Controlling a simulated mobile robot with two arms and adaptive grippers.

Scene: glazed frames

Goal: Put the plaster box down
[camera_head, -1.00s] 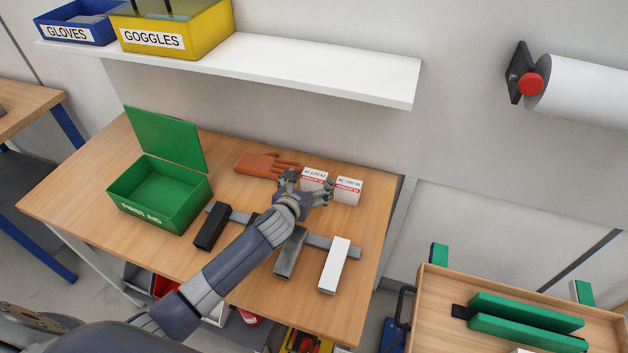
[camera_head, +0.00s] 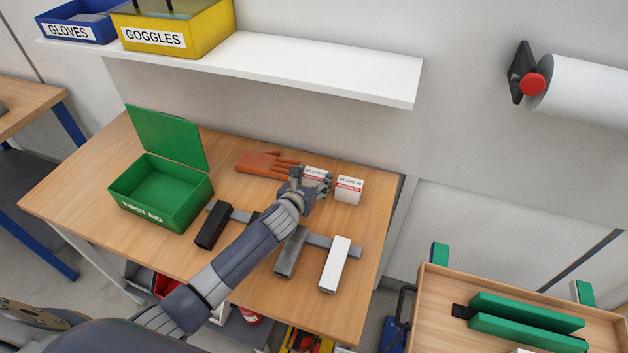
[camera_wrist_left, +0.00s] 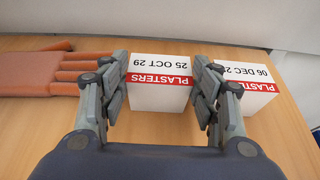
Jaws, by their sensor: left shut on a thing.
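The plaster box (camera_head: 316,172) is white with a red band. In the left wrist view the plaster box (camera_wrist_left: 160,76) reads "PLASTERS" and "25 OCT 29". My left gripper (camera_head: 311,182) is shut on it, with one finger on each side. The box is at the back of the wooden table, upright; whether its base touches the table is hidden by the hand. A second plaster box (camera_head: 349,189), dated in December, stands just right of it, close to the right finger in the left wrist view (camera_wrist_left: 254,84). My right gripper is not in view.
An orange glove (camera_head: 262,162) lies left of the hand. An open green first aid box (camera_head: 160,212) stands at the table's left. Black, grey and white blocks on a grey bar lie under and beside my arm. A white shelf (camera_head: 320,75) overhangs behind.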

